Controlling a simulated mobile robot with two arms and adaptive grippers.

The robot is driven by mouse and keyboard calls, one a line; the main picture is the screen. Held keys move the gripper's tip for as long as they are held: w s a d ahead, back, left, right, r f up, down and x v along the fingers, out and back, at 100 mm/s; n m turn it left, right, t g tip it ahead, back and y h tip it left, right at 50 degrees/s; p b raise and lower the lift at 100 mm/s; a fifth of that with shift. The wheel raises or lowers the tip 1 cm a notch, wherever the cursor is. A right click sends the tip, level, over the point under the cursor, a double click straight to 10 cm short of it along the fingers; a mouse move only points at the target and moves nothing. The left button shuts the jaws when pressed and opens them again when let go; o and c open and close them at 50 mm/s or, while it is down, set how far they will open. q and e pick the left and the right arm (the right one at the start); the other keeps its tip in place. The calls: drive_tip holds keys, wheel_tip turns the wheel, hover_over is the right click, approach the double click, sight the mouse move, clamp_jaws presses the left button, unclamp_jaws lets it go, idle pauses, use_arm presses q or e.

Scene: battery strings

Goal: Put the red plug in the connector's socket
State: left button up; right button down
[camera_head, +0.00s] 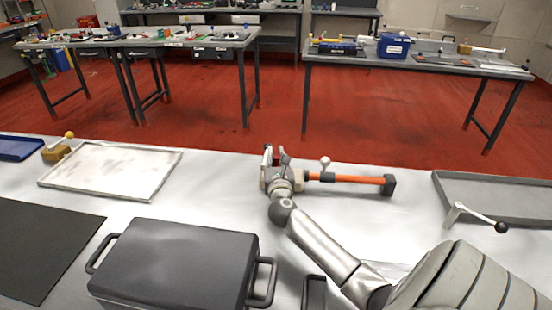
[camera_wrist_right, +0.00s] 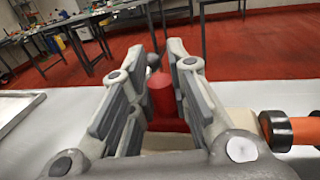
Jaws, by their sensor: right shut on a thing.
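The red plug (camera_wrist_right: 162,97) is an upright red cylinder between the two grey fingers of my right gripper (camera_wrist_right: 155,100) in the wrist view. Its lower end widens into a darker red part, and its base is partly hidden. My right gripper also shows in the head view (camera_head: 274,160), shut on the plug and pointing away from me. A beige connector block (camera_head: 266,175) sits at the gripper, with an orange cable (camera_head: 345,179) running right from it to a black end. The socket is hidden, so I cannot tell whether the plug is in it. My left gripper is not in view.
A black case (camera_head: 180,258) with side handles stands front left. A white tray (camera_head: 110,170) lies behind it, and a dark mat (camera_head: 40,245) lies left. A grey tray (camera_head: 495,190) and a lever with a black knob (camera_head: 502,227) are at right. A pale-knobbed lever (camera_head: 325,162) stands at the cable.

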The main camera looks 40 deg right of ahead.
drive_tip(key=c, duration=1.4)
unclamp_jaws()
drive_tip(key=shift+f, duration=0.1)
drive_tip(key=shift+o, duration=0.2)
drive_tip(key=shift+r, duration=0.2)
drive_tip(key=shift+s+a, duration=0.2)
drive_tip(key=p+v, duration=0.2)
drive_tip(key=v, duration=0.5)
drive_tip(key=shift+p, duration=0.4)
